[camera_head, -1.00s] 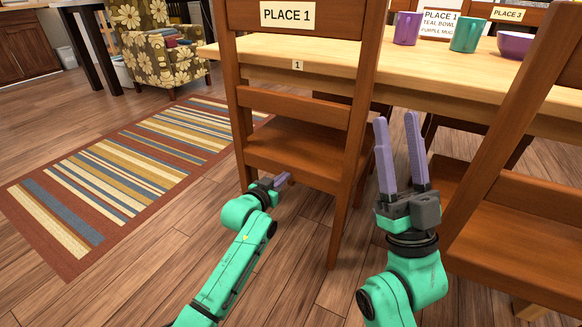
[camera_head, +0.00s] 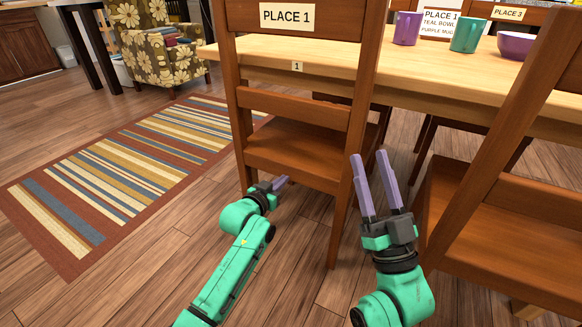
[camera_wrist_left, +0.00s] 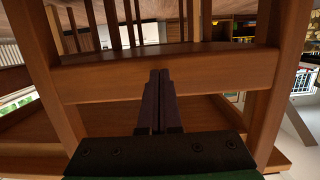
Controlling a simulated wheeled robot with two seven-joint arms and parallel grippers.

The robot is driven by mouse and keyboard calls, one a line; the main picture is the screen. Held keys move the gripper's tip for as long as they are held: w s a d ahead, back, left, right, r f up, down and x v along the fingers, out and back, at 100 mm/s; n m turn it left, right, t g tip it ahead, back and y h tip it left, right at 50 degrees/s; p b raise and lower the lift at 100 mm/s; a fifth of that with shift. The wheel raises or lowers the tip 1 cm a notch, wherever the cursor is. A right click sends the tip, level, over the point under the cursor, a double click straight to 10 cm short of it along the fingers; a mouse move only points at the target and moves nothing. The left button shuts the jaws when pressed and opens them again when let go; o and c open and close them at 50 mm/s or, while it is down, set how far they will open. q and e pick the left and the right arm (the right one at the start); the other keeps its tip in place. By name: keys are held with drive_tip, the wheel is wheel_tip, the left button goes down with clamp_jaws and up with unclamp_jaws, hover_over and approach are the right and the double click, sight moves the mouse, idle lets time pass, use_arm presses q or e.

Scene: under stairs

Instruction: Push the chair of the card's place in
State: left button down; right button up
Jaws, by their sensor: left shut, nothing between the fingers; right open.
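The chair with the PLACE 1 label (camera_head: 300,145) stands at the near side of the table, its back toward me. A card (camera_head: 438,23) on the table reads PLACE 1, teal bowl, purple mug. My left gripper (camera_head: 281,183) is shut and empty, low behind the chair below its seat. In the left wrist view its closed fingers (camera_wrist_left: 158,98) point at a wooden crossbar (camera_wrist_left: 170,75) of the chair; I cannot tell whether they touch. My right gripper (camera_head: 369,170) is open and empty, just right of the chair's rear right leg.
A second chair (camera_head: 510,205) stands close on the right. The table (camera_head: 420,78) holds a purple mug (camera_head: 407,28), a teal mug (camera_head: 467,35), a purple bowl (camera_head: 514,45) and a PLACE 3 card (camera_head: 508,13). A striped rug (camera_head: 130,170) lies left; floor there is open.

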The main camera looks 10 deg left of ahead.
wheel_tip(320, 180, down, 19)
drive_tip(key=s+a+m+g+h+p, duration=0.1)
drive_tip(key=a+m+g+h+p, duration=0.15)
drive_tip(key=g, duration=0.35)
drive_tip(key=s+f+g+h+p, duration=0.1)
drive_tip(key=s+f+g, duration=0.2)
drive_tip(key=s+f, duration=0.35)
drive_tip(key=s+f+g+p, duration=0.1)
drive_tip(key=s+f+g, duration=0.25)
drive_tip(key=f, duration=0.55)
use_arm(q)
drive_tip(key=f+p+v, duration=0.3)
drive_tip(key=p+v, duration=0.5)
drive_tip(key=v, duration=0.7)
drive_tip(key=shift+s+a, duration=0.25)
drive_tip(key=shift+s, duration=0.45)
use_arm(e)
wheel_tip(320, 180, up, 8)
drive_tip(key=d+n+g+h, duration=0.1)
drive_tip(key=d+g, duration=0.1)
drive_tip(key=g, duration=0.2)
drive_tip(key=shift+s+d+n+h, duration=0.3)
drive_tip(key=shift+s+n+h, duration=0.05)
